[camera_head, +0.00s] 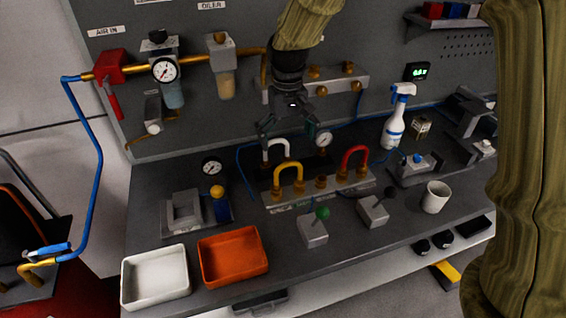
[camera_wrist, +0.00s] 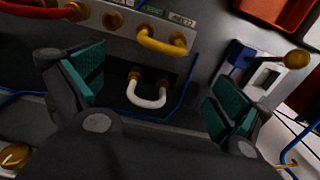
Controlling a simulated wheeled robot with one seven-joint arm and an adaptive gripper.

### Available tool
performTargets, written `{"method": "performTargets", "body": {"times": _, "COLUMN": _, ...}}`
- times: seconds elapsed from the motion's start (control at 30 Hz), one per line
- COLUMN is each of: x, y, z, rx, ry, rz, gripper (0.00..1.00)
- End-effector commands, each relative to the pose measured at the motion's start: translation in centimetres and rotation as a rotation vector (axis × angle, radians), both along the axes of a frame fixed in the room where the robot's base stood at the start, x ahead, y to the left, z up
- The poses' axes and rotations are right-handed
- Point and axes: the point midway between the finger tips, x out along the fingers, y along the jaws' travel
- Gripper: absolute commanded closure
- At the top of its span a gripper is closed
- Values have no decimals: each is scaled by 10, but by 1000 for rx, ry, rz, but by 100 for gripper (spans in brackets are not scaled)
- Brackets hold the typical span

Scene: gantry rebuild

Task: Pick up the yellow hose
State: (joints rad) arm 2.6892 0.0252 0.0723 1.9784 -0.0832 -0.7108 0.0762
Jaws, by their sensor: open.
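The yellow hose (camera_head: 288,164) is a short arch plugged into brass fittings on the front of a grey manifold block (camera_head: 332,194). In the wrist view the yellow hose (camera_wrist: 160,46) is at the top centre, apart from the fingers. My gripper (camera_head: 290,134) is open and empty, above and behind the yellow hose. A white hose (camera_head: 275,142) arches behind it, below my gripper. In the wrist view the white hose (camera_wrist: 146,103) shows between the two green-padded fingers. A red hose (camera_head: 355,150) arches to the right of the yellow one.
An orange tray (camera_head: 233,283) and a white tray (camera_head: 157,300) stand at the front left. Levers with a green knob (camera_head: 322,212) and a dark knob (camera_head: 389,192) stand in front of the manifold. A white mug (camera_head: 435,197) and spray bottle (camera_head: 395,122) are to the right.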

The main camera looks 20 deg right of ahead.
Motion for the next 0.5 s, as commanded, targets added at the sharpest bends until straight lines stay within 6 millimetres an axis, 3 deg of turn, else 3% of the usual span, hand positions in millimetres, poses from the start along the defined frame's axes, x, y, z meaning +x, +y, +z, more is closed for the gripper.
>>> {"method": "performTargets", "body": {"times": 0.17, "x": -9, "y": -5, "z": -14, "rx": 0, "ry": -2, "rz": -7, "gripper": 0}}
{"method": "performTargets", "body": {"times": 0.5, "x": 0, "y": -6, "z": -55, "rx": 0, "ry": 6, "rz": -9, "gripper": 0}}
